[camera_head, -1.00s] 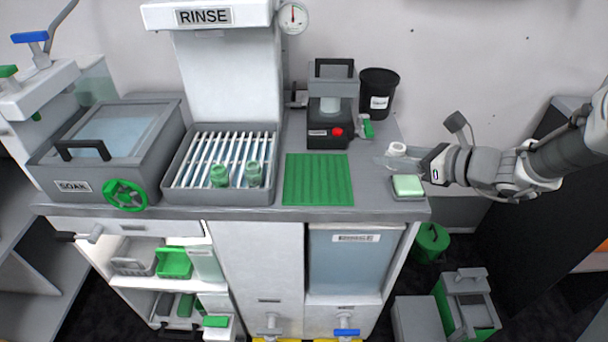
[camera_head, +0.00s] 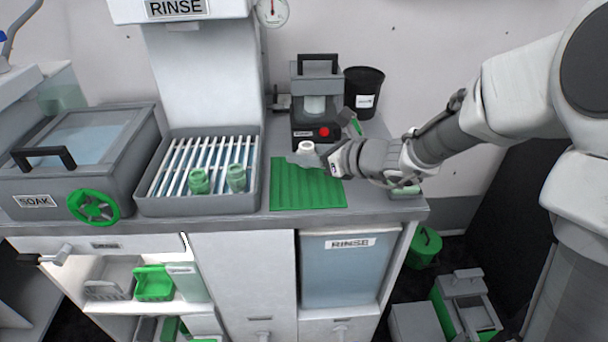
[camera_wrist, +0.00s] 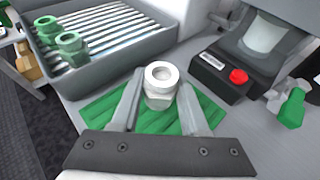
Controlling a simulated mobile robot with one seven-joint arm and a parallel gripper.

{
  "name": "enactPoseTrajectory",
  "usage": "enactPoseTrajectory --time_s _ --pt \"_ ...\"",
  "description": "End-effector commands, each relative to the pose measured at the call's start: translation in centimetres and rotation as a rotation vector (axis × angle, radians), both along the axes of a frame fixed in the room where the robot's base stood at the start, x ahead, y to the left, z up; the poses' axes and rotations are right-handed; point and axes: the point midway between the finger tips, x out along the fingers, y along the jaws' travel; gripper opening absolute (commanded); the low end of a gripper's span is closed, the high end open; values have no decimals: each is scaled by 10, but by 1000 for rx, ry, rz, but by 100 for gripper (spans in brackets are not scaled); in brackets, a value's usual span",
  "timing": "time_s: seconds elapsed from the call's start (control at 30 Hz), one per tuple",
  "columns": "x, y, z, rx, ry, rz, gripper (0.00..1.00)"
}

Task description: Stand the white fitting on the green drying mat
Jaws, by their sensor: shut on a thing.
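The white fitting (camera_wrist: 160,84) is upright between the two fingers of my gripper (camera_wrist: 163,100), which is shut on it. In the head view the fitting (camera_head: 306,147) shows at the far edge of the green drying mat (camera_head: 305,190), with my gripper (camera_head: 312,158) reaching in from the right. In the wrist view the green mat (camera_wrist: 100,112) lies below and around the fingers. I cannot tell whether the fitting's base touches the mat. The mat is partly hidden by my gripper.
Two green fittings (camera_head: 200,181) stand on the slatted rinse tray (camera_head: 150,206) left of the mat. A black device with a red button (camera_head: 323,132) stands behind the mat, and a black bin (camera_head: 364,92) behind that. The mat's front part is clear.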

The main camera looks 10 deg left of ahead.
Motion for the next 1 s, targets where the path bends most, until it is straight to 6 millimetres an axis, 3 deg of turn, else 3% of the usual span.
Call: enactPoseTrajectory --time_s 0.33,0.77,0.8,0.93,1.0 --pt "0 2 -40 1 1 1 0" --pt "0 2 -46 0 -1 0 0" --pt "1 2 -44 0 -1 0 52" --pt "0 2 -44 0 -1 0 74" --pt "0 2 -44 0 -1 0 74"
